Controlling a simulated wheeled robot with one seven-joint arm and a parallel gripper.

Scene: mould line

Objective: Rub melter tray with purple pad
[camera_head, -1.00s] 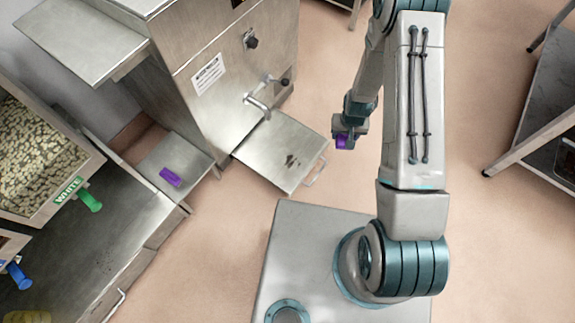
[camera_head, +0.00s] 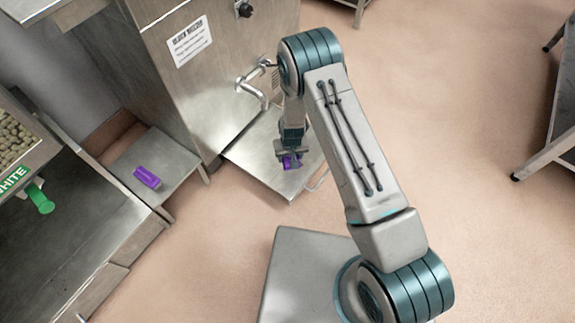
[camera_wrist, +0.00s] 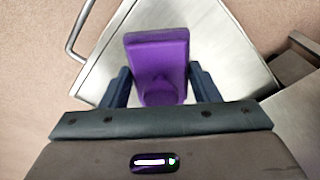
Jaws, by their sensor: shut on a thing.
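The melter tray (camera_head: 258,172) is a flat metal plate sticking out from the front of the steel melter (camera_head: 190,85). My gripper (camera_head: 290,158) is over the tray and shut on a purple pad (camera_wrist: 158,58). In the wrist view the pad sits between my two dark fingers (camera_wrist: 160,92), with the tray (camera_wrist: 222,45) behind it. I cannot tell whether the pad touches the tray. My gripper and arm hide part of the tray, and the dark mark seen there earlier is not visible now.
A second purple item (camera_head: 147,178) lies on a small side shelf (camera_head: 172,160) left of the melter. A metal tap (camera_head: 255,82) juts out above the tray. A bin with a green handle (camera_head: 38,198) stands at left. A rack (camera_head: 550,150) stands at right. Open floor lies between.

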